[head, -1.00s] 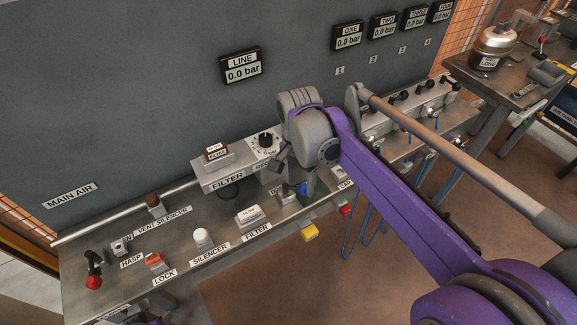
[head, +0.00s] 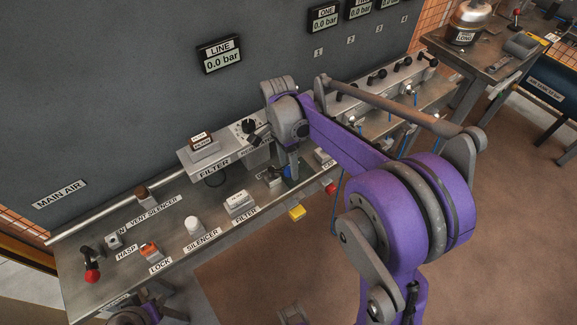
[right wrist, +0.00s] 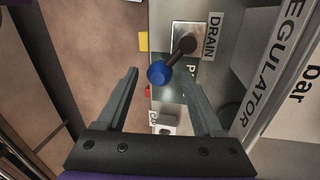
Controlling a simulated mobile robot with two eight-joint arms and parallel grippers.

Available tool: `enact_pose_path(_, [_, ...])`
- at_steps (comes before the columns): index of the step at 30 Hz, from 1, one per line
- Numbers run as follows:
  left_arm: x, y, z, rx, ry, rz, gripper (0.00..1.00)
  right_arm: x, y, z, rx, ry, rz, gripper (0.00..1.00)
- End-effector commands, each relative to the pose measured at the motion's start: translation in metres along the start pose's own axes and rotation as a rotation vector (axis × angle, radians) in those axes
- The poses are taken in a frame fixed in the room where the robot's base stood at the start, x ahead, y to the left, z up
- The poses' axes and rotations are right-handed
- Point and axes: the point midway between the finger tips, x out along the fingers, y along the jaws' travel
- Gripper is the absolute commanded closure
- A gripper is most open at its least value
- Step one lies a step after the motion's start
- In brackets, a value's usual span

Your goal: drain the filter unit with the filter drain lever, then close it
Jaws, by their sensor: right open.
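The filter unit (head: 187,159) is a grey block labelled FILTER on the bench against the dark panel. The drain lever has a dark stem and a blue ball knob (right wrist: 158,72), beside the DRAIN label in the right wrist view. My right gripper (right wrist: 158,76) is open, with its fingers on either side of the blue knob; I cannot tell whether they touch it. In the head view the right gripper (head: 290,170) reaches down by the drain, and its fingers partly hide the lever.
The regulator (head: 249,126) stands right of the filter unit. A yellow tag (head: 297,212) and a red knob (head: 329,187) are at the bench's front edge. The silencer (head: 193,226) and lock (head: 149,250) are farther left.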

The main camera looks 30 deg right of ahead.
Motion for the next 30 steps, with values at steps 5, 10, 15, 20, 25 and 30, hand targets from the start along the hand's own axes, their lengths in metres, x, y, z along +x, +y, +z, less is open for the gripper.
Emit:
enact_pose_path(5, [0.0006, 0.0000, 0.0004, 0.000, 0.000, 0.000, 0.57, 0.0094, 0.0002, 0.0000, 0.000, 0.000, 0.000, 0.31])
enact_pose_path(10, [0.0005, 0.0000, 0.0003, 0.000, 0.000, 0.000, 0.57, 0.0098, 0.0002, 0.0000, 0.000, 0.000, -0.001, 0.31])
enact_pose_path(15, [0.0005, 0.0000, 0.0003, 0.000, 0.000, 0.000, 0.57, 0.0096, 0.0002, 0.0000, -0.001, 0.000, -0.001, 0.49])
enact_pose_path(20, [0.0005, 0.0000, 0.0003, 0.000, 0.000, 0.000, 0.57, 0.0095, 0.0002, 0.0000, -0.001, 0.000, -0.001, 0.78])
enact_pose_path(25, [0.0005, 0.0000, 0.0003, 0.000, 0.000, 0.000, 0.57, 0.0095, 0.0002, 0.0001, -0.001, 0.000, -0.001, 1.00])
enact_pose_path(30, [0.0006, 0.0000, 0.0004, 0.000, 0.000, 0.000, 0.57, 0.0094, 0.0000, 0.0000, -0.004, 0.001, -0.001, 1.00])
